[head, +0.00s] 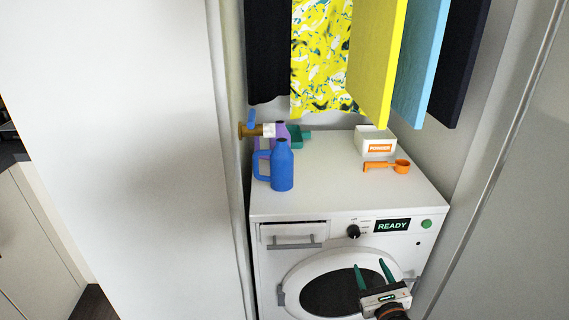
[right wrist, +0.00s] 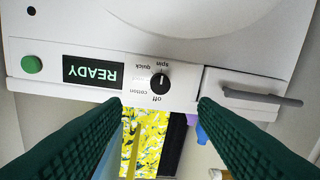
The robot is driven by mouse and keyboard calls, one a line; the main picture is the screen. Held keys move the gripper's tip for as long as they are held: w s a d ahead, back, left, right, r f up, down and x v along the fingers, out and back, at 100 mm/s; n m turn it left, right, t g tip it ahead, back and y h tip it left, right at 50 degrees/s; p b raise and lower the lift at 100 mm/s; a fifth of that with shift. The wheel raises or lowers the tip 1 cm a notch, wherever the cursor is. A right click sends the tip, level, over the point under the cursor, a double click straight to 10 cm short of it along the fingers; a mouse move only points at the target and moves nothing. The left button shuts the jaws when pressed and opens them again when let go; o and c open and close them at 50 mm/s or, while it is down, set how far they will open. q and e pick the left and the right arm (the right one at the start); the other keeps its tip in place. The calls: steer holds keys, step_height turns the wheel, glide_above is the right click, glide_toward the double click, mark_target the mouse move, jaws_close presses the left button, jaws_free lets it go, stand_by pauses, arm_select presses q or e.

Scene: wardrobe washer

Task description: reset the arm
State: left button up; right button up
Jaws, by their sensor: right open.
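My right gripper (head: 374,274) is in front of the washer door in the head view, at the right side of the round door. Its two dark green fingers are spread apart with nothing between them. They also show in the right wrist view (right wrist: 160,103), open, with the washer's control panel beyond them. The white washer (head: 325,203) has a closed round door (head: 330,290), a black dial (head: 353,231), a display (head: 392,226) reading READY and a green button (head: 427,224). My left gripper is in neither view.
Clothes (head: 368,60) hang above. Walls or panels stand close on both sides.

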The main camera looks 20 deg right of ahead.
steer(key=s+a+f+n+g+y+p, duration=0.1)
steer(key=s+a+f+n+g, duration=0.25)
steer(key=f+n, duration=0.4)
steer(key=s+a+f+n+g+y+p, duration=0.1)
steer(key=s+a+f+n+g+y, duration=0.25)
steer(key=f, duration=0.75)
steer(key=s+a+f+n+g, duration=0.2)
steer(key=s+a+f+n, duration=0.1)
steer(key=a+f+n, duration=0.5)
steer(key=s+d+f+n+g, duration=0.1)
steer(key=s+f+n, duration=0.4)
steer(key=s, duration=0.5)
steer(key=s+f+n+g+h+p, duration=0.1)
steer(key=s+f+n+g, duration=0.3)
steer(key=s+n, duration=0.4)
steer(key=s+d+f+n+g+p, duration=0.1)
steer(key=s+f+n, duration=0.5)
steer(key=s, duration=0.7)
steer(key=shift+s+d+f+n+g, duration=0.2)
steer(key=shift+d+n+g, duration=0.15)
steer(key=shift+g, duration=0.55)
